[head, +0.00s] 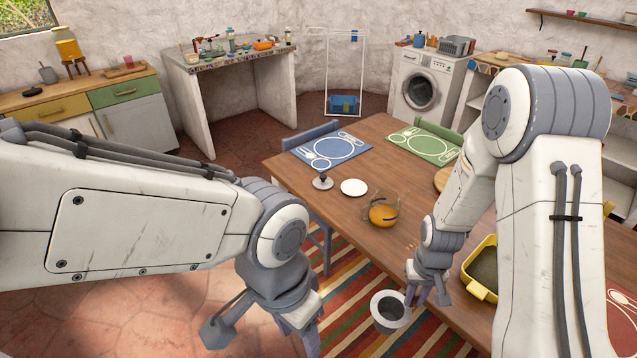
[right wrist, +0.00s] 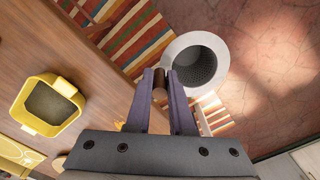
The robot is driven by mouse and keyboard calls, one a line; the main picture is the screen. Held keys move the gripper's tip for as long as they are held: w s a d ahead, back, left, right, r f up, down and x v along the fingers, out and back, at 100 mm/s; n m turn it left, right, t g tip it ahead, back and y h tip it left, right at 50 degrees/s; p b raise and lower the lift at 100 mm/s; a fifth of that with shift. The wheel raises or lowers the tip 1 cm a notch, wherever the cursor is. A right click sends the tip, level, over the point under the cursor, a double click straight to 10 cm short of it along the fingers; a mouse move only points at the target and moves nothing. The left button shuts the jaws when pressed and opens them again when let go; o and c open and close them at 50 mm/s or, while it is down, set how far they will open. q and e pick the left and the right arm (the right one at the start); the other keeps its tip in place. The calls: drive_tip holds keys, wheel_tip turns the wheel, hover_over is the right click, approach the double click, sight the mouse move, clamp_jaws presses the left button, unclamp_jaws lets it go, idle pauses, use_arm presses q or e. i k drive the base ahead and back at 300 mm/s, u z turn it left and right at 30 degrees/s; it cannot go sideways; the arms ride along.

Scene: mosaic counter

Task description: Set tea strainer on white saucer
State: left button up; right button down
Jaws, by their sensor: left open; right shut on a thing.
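The tea strainer (head: 390,309) is a deep grey mesh cup with a wide pale rim. My right gripper (head: 416,292) is shut on its short brown handle and holds it out past the table's front edge, above the striped rug. The right wrist view shows the strainer (right wrist: 198,40) just beyond the fingertips (right wrist: 160,82), its mouth facing the camera. The white saucer (head: 353,187) lies flat and empty on the wooden table, farther back and left of the strainer. My left gripper (head: 258,335) is open and empty at the bottom, left of the rug, well away from the saucer.
A small metal stand (head: 322,181) is left of the saucer. A yellow tray (head: 480,288) sits near the front edge. Blue (head: 325,151) and green (head: 428,146) placemats lie behind.

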sight(354, 188)
drive_tip(key=u, duration=0.7)
drive_tip(key=i, duration=2)
drive_tip(key=z, duration=0.65)
